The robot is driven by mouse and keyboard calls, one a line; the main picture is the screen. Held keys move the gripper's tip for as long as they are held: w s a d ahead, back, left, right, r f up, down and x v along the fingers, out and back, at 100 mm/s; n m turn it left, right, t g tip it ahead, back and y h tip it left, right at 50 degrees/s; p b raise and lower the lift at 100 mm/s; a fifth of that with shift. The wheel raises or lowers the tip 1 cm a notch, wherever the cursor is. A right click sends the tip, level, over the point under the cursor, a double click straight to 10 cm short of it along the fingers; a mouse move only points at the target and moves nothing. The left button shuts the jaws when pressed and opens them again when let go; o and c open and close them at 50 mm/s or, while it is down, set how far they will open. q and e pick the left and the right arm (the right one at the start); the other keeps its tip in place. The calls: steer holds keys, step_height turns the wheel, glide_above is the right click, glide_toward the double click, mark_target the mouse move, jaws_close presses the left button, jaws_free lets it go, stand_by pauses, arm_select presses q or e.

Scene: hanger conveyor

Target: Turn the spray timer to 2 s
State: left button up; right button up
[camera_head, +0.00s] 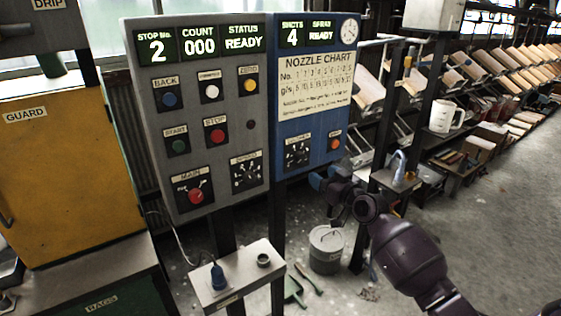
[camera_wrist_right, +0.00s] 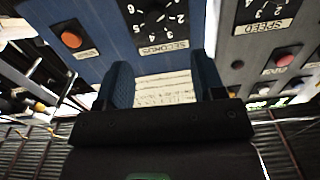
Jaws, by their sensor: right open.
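The spray timer is a black dial (camera_head: 297,153) low on the blue panel. In the right wrist view, upside down, this dial (camera_wrist_right: 158,14) has white numbers and a SECONDS label. The top edge of the picture cuts it off, and I cannot read its setting. My right gripper (camera_head: 325,177) is just below and right of the dial in the head view, apart from it. In the right wrist view, the gripper (camera_wrist_right: 165,82) has its two blue fingers spread, with nothing between them. My left gripper is out of view.
An orange button (camera_head: 335,144) sits right of the dial. The grey panel (camera_head: 183,131) at left carries buttons, a SPEED dial (camera_head: 246,171) and a red MAIN switch (camera_head: 195,195). A small shelf (camera_head: 238,283) juts out below. A lidded bucket (camera_head: 326,250) stands on the floor.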

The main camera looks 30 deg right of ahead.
mark_target(302, 159)
steer(key=w, duration=1)
steer(key=shift+w+a+b, duration=0.1)
steer(key=shift+w+b, duration=0.15)
steer(key=shift+b, duration=0.05)
steer(key=c, duration=0.9)
